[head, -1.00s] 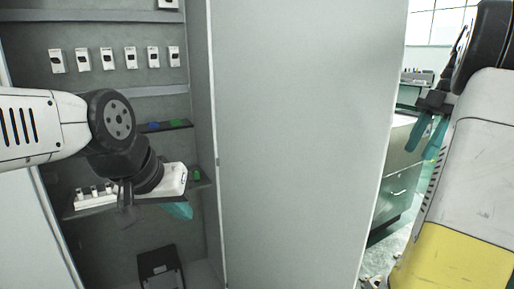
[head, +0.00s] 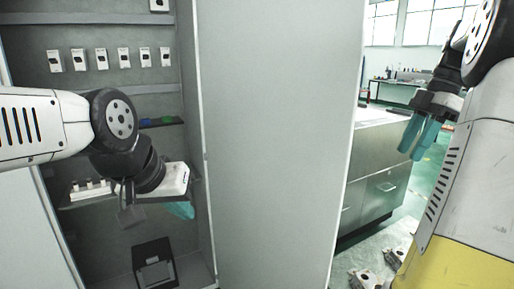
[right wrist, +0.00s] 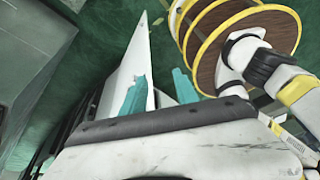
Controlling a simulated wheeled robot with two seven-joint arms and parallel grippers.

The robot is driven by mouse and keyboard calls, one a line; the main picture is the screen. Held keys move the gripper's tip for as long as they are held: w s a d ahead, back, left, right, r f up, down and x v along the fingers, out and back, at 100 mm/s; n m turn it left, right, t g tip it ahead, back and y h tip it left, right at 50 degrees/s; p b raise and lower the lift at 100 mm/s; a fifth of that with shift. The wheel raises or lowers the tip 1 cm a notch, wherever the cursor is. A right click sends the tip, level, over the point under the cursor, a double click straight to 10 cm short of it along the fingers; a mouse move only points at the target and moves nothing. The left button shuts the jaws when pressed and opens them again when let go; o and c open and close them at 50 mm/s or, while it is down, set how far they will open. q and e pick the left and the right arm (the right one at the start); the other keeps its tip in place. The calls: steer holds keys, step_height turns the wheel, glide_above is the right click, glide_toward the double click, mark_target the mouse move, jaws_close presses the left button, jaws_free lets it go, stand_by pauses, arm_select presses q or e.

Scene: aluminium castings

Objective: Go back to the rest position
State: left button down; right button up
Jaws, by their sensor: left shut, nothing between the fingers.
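My left gripper (head: 180,209) is in front of the open grey cabinet, near its shelf at the left of the head view. Its teal fingertips are together and hold nothing. My own wrist hides part of the shelf behind it. My right gripper (head: 420,138) hangs in free space at the right of the head view, fingers pointing down. Its two teal fingers also show in the right wrist view (right wrist: 160,92), apart, with nothing between them.
The cabinet door (head: 275,140) stands open between my two arms. A row of switches (head: 100,60) and a shelf with small breakers (head: 90,189) are inside. A steel drawer cabinet (head: 380,180) stands behind my right gripper. Metal castings (head: 365,281) lie low at right.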

steer(key=s+a+f+m+t+h, duration=0.1)
steer(key=s+a+f+m+t, duration=0.2)
steer(key=a+m, duration=0.5)
steer(key=s+a+f+m+t, duration=0.3)
steer(key=s+a+f+m, duration=0.3)
steer(key=a, duration=0.8)
steer(key=s+m, duration=0.1)
steer(key=m, duration=0.2)
steer(key=shift+s+h, duration=0.4)
